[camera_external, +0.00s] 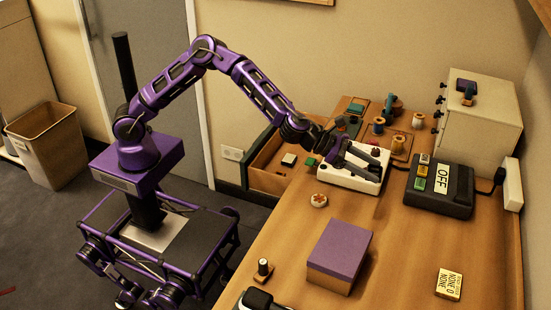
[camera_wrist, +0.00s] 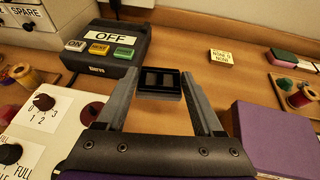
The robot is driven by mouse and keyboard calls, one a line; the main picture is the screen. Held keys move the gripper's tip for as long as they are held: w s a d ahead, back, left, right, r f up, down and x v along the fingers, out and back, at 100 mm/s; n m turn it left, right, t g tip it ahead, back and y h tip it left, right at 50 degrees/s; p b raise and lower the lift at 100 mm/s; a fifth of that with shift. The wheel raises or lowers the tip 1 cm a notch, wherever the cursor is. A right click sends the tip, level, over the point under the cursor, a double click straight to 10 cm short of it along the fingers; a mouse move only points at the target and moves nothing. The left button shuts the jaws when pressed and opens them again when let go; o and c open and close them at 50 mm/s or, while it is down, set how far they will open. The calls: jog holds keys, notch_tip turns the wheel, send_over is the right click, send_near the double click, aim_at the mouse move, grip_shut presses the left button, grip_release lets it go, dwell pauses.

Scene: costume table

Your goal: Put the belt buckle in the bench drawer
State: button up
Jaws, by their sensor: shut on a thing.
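My gripper (camera_external: 368,160) is above the white control box on the bench. In the wrist view my gripper (camera_wrist: 160,92) is shut on a small dark rectangular piece with a black frame and grey bars, which looks like the belt buckle (camera_wrist: 160,82). It sits between the fingertips. In the external view I cannot make the buckle out clearly against the fingers. The bench drawer (camera_external: 266,181) is pulled open at the bench's left side, left of my gripper, with a small pale item and a green one in or near it.
The white control box (camera_external: 345,182) with knobs lies under my gripper. A black switch unit (camera_external: 438,190) marked OFF stands to the right. A purple-topped box (camera_external: 340,250) stands nearer the front. Thread spools crowd the back. Bare wooden bench (camera_external: 400,255) lies right of the purple-topped box.

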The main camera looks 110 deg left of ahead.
jog(key=shift+r, duration=0.85)
jog(key=s+a+f+n+g+y+b, duration=0.15)
jog(key=s+a+n+y, duration=0.35)
jog(key=a, duration=0.8)
jog(key=s+a+f+n+g+y, duration=0.1)
jog(key=s+a+n+g+y, duration=0.2)
jog(key=s+a, duration=0.7)
jog(key=s+a+r+n+g+y, duration=0.3)
jog(key=s+a+n+g, duration=0.6)
jog(key=s+a, duration=1.15)
jog(key=shift+y, duration=0.4)
jog(key=f, duration=0.9)
jog(key=f+b, duration=0.1)
jog(key=f, duration=1.7)
jog(key=shift+w+a+f, duration=0.1)
jog(key=shift+w+f, duration=0.15)
jog(key=shift+f, duration=0.1)
jog(key=shift+f+b, duration=0.4)
jog(key=shift+f, duration=1.7)
jog(key=shift+f, duration=0.15)
